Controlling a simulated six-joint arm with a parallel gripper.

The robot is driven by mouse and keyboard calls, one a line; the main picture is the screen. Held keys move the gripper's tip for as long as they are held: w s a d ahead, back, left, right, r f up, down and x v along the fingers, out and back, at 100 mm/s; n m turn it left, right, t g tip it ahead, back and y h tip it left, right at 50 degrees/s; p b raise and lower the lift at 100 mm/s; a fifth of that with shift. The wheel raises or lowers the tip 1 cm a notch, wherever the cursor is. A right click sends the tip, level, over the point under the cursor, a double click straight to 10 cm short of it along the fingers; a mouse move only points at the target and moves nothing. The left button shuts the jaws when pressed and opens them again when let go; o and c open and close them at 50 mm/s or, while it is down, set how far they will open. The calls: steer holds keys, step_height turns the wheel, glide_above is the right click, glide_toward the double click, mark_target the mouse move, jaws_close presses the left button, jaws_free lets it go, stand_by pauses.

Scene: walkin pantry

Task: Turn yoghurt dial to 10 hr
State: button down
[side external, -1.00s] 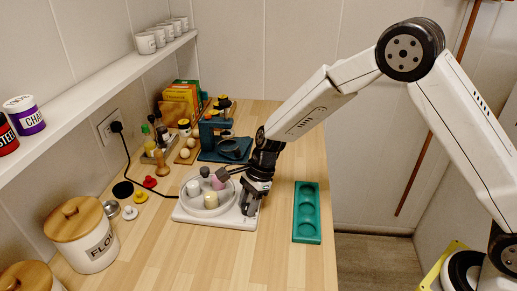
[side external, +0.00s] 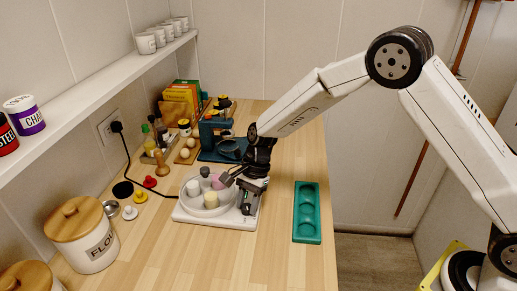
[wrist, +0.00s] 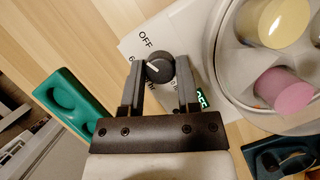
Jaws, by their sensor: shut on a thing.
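The yoghurt maker (side external: 188,216) is a white base with a round clear-walled tub of several coloured jars. Its dark dial (wrist: 160,68) sits between my fingertips in the wrist view. My gripper (wrist: 158,75) is shut on the dial, one finger on each side. The dial's white pointer line points to the upper left of the picture, roughly toward the partly hidden "6" mark and below "OFF". In the side view my gripper (side external: 246,200) hides the dial.
A teal tray (side external: 307,212) with round hollows lies to the right. A flour canister (side external: 85,238) and small coloured lids stand left. A dark blue appliance (side external: 222,140) and a bottle rack are behind. A black cord runs to the wall socket. The front counter is clear.

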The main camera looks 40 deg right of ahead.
steer(key=n+g+h, duration=0.1)
steer(key=n, duration=0.2)
steer(key=n+g, duration=0.1)
steer(key=n, duration=0.2)
steer(key=shift+w+n+h, duration=0.15)
steer(key=shift+n+h, duration=0.25)
steer(key=shift+c, duration=1.6)
jaws_free()
steer(key=shift+r, duration=0.15)
steer(key=v, duration=0.7)
steer(key=shift+r, duration=0.25)
steer(key=shift+w, duration=0.15)
